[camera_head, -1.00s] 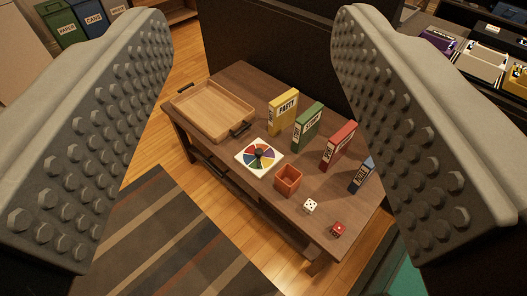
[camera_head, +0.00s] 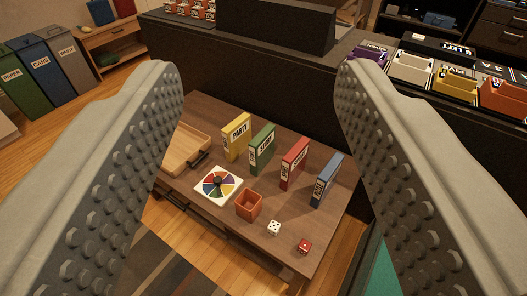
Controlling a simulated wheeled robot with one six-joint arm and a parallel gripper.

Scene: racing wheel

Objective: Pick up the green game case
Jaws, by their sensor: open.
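The green game case (camera_head: 262,149) stands upright on the brown wooden table (camera_head: 220,246), between the yellow case (camera_head: 236,137) on its left and the red case (camera_head: 294,163) on its right. Its spine carries a white label with dark lettering. My gripper (camera_head: 262,80) is open and empty, its two grey studded fingers wide apart at the left and right of the view. The green case shows between the fingers, farther off and not touched by them.
A blue case (camera_head: 327,180) stands right of the red one. In front lie a colour spinner (camera_head: 218,185), an orange box (camera_head: 249,204), a white die (camera_head: 274,228) and a red die (camera_head: 304,246). A wooden tray (camera_head: 184,150) is at left. A dark counter (camera_head: 300,80) runs behind the table.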

